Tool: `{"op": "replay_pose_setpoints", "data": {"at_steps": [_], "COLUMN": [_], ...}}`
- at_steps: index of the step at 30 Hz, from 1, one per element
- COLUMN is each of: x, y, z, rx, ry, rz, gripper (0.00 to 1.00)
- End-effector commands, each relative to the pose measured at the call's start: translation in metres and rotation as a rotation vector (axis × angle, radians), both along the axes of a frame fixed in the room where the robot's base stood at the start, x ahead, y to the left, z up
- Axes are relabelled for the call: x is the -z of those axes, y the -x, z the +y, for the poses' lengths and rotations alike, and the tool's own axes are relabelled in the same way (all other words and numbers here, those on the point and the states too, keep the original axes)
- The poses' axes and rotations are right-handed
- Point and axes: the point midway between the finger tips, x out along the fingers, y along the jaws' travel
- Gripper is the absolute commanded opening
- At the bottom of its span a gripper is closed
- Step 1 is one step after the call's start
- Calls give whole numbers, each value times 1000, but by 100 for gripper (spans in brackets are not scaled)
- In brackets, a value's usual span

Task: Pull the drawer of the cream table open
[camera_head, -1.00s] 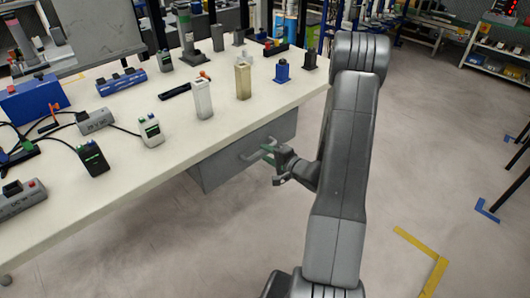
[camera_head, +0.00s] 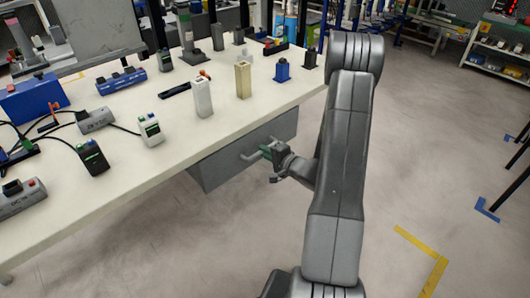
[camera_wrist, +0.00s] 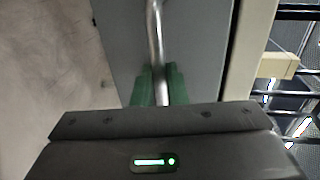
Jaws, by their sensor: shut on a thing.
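The cream table (camera_head: 180,165) fills the left of the head view. Its grey drawer (camera_head: 222,166) hangs under the near edge, and its front also shows in the wrist view (camera_wrist: 122,40). The drawer's bar handle (camera_head: 249,155) stands out from the front; in the wrist view it is a silver bar (camera_wrist: 154,35). My gripper (camera_head: 268,152) is at the handle. In the wrist view its two green fingers (camera_wrist: 159,85) are closed on the bar from both sides. The drawer front appears about flush under the tabletop; any gap is hard to see.
On the tabletop stand a white block (camera_head: 202,97), a tan block (camera_head: 243,80), a blue block (camera_head: 282,70) and several devices with cables. The floor (camera_head: 200,245) in front of the drawer is clear. Yellow tape (camera_head: 430,262) marks the floor at right.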

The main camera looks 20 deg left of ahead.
Motion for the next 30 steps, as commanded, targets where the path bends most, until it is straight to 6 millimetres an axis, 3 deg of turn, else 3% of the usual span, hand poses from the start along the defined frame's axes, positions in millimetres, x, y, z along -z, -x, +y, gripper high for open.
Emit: {"op": "replay_pose_setpoints", "data": {"at_steps": [8,21,30], "x": [6,5,3], "y": [14,59,82], "z": [-38,-146,-200], "rx": [6,8,5], "ry": [0,2,2], "rz": [-1,-1,0], "gripper": [0,0,0]}}
